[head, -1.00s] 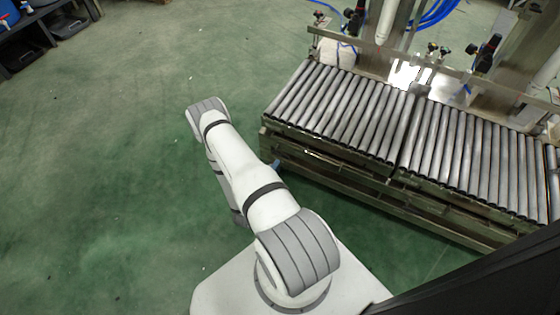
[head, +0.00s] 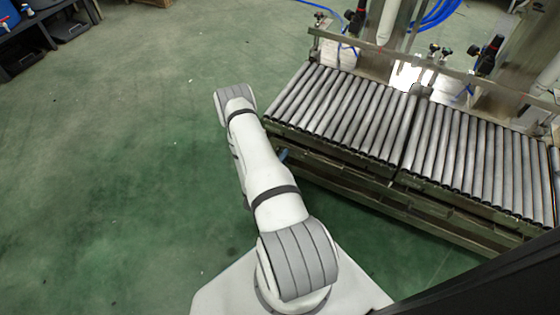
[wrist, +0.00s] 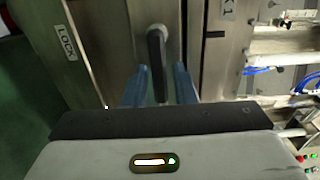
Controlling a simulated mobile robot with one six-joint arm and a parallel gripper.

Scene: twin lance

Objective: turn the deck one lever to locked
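A black lever handle (wrist: 157,62) stands out from a metal panel (wrist: 110,50) in the wrist view. It lies roughly along the picture's vertical. A "LOCK" label (wrist: 67,42) is on the panel to its left. My gripper (wrist: 161,72) has its two blue fingers apart, one on each side of the lever's lower part. I cannot tell whether either finger touches the lever. In the head view the lever is not visible, and my arm hides most of the gripper; a small blue part (head: 283,155) shows beside the arm near the conveyor.
Two roller decks (head: 345,110) (head: 470,155) stand side by side at the right, with fittings and posts behind. Another partly cut-off label (wrist: 228,12) and blue hoses (wrist: 265,70) are to the lever's right. The green floor at the left is open.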

